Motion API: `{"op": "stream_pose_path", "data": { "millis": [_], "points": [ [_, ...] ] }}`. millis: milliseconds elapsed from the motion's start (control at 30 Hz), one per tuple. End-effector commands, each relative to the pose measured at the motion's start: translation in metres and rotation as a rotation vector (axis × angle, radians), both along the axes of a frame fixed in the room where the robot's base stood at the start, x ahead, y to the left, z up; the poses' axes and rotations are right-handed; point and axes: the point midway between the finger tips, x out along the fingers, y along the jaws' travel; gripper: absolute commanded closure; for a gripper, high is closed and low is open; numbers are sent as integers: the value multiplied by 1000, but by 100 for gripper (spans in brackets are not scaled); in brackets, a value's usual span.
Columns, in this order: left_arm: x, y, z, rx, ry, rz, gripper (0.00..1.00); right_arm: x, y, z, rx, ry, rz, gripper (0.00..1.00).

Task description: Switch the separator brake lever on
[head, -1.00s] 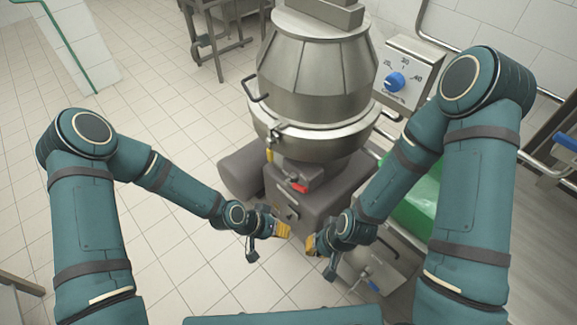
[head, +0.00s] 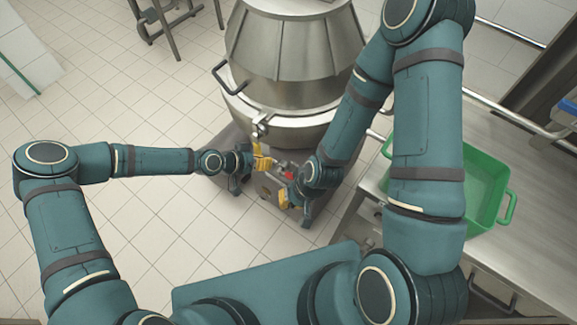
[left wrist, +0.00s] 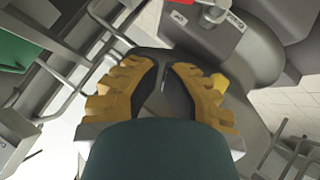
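The separator (head: 290,50) is a large steel bowl machine on a grey base (head: 268,188).
A red part (head: 289,173) sits on the base near my right gripper; a red part (left wrist: 182,2) also shows in the left wrist view. A green crate (head: 488,192) stands on a steel counter (head: 490,108) at the right. Tiled floor at the left is clear.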

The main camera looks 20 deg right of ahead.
Motion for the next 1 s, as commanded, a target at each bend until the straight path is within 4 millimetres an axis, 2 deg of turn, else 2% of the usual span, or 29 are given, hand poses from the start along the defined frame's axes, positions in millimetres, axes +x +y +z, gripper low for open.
{"op": "stream_pose_path", "data": {
  "millis": [233,367,867,1000],
  "points": [
    [0,-1,-1,0,1,1,100,0,0,0,0,0,0,100],
    [1,-9,-7,0,2,-1,100,0,0,-2,0,-1,0,100],
    [15,-80,-64,0,2,0,100,3,0,-14,-1,-7,-2,100],
    [6,-85,-82,0,3,0,100,3,0,-14,-1,-7,-2,100]
  ]
}}
